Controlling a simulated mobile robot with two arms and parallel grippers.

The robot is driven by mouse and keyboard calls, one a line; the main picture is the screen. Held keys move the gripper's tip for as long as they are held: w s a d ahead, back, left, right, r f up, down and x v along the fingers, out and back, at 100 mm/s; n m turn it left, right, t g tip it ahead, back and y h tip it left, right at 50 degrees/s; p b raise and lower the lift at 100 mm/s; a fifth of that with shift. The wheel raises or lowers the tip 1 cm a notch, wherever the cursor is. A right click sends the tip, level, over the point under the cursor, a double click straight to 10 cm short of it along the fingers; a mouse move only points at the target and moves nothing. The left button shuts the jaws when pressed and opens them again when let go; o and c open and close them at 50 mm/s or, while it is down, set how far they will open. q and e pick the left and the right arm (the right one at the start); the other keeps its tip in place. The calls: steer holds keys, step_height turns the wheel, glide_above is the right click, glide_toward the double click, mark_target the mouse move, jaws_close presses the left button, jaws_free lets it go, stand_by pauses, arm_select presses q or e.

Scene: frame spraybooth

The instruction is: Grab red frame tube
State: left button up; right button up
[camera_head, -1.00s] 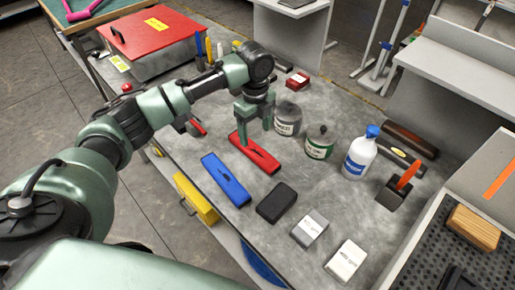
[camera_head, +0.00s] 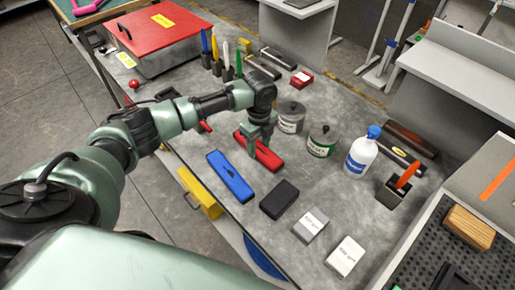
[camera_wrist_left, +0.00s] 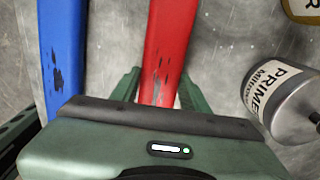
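The red frame tube (camera_head: 268,159) lies on the grey bench, just left of the grey and green-labelled cans. In the left wrist view the red tube (camera_wrist_left: 169,40) runs up the picture. My left gripper (camera_head: 261,143) is low over the tube and hides part of it. In the wrist view its two fingers (camera_wrist_left: 158,92) stand apart, one on each side of the tube's near part. I see no clear grip on it. A blue tube (camera_head: 229,177) lies parallel on the left; it also shows in the wrist view (camera_wrist_left: 62,50). My right gripper is not in view.
A primer can (camera_head: 291,117), a green-labelled can (camera_head: 322,141) and a white bottle (camera_head: 361,155) stand right of the tube. A black block (camera_head: 279,199) lies in front. A red-lidded box (camera_head: 160,35) is at the back left.

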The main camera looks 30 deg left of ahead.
arm_select(q)
jaws_close()
steer(key=shift+r, duration=0.1)
